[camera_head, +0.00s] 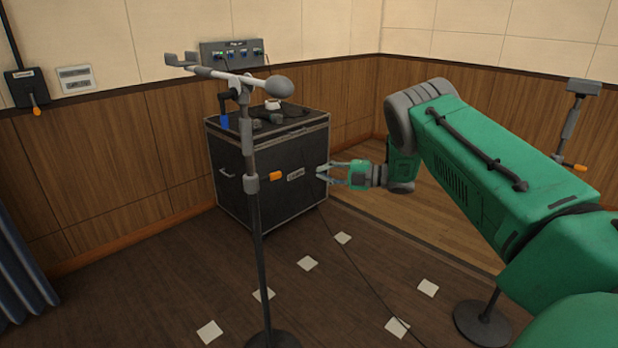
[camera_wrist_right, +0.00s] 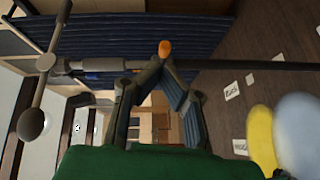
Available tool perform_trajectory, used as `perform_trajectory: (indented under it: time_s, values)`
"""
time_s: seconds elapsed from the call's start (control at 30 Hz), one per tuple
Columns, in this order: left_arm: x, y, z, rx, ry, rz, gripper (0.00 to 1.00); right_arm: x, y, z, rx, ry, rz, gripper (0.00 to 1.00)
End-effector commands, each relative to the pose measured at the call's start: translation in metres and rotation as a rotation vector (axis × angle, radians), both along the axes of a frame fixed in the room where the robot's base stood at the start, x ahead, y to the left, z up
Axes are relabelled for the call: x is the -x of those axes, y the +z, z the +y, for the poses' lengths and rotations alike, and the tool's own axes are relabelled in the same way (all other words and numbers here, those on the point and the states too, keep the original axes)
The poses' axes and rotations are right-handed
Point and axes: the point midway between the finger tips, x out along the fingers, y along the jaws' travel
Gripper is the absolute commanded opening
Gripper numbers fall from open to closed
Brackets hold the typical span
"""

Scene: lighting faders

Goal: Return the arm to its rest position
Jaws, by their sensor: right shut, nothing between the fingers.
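My right arm, green and grey, comes in from the right in the head view and reaches toward the middle. Its gripper (camera_head: 322,174) is shut and empty, pointing left in front of the black equipment case (camera_head: 262,190), to the right of the microphone stand (camera_head: 252,215). In the right wrist view the gripper's fingers (camera_wrist_right: 158,70) come together near the dark stand pole (camera_wrist_right: 235,66) and its orange knob (camera_wrist_right: 165,49); I cannot tell whether they touch the pole. My left gripper is not in view.
A fader panel (camera_head: 232,53) is on the wall behind the case. Another stand (camera_head: 483,322) is partly hidden by my arm. A wall box with a lever (camera_head: 26,89) is at left. White cards (camera_head: 308,263) lie on the floor.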

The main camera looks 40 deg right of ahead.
Motion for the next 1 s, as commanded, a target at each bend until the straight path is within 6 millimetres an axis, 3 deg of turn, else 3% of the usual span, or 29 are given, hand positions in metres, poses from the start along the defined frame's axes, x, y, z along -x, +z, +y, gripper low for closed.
perform_trajectory:
  time_s: [0.17,0.77,0.87,0.97,1.0]
  values:
    - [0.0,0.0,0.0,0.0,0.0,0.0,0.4,0.003,0.0,-0.009,-0.001,0.002,0.001,0.0]
    - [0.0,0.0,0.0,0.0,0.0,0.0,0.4,0.003,-0.001,-0.008,-0.005,-0.002,0.005,0.0]
    - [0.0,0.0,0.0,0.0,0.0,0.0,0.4,-0.001,-0.012,0.003,-0.058,-0.046,0.045,0.0]
    - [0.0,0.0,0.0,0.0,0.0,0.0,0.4,-0.005,-0.044,0.03,-0.191,-0.156,0.158,0.0]
    - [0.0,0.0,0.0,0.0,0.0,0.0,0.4,-0.004,-0.063,0.046,-0.261,-0.22,0.23,0.0]
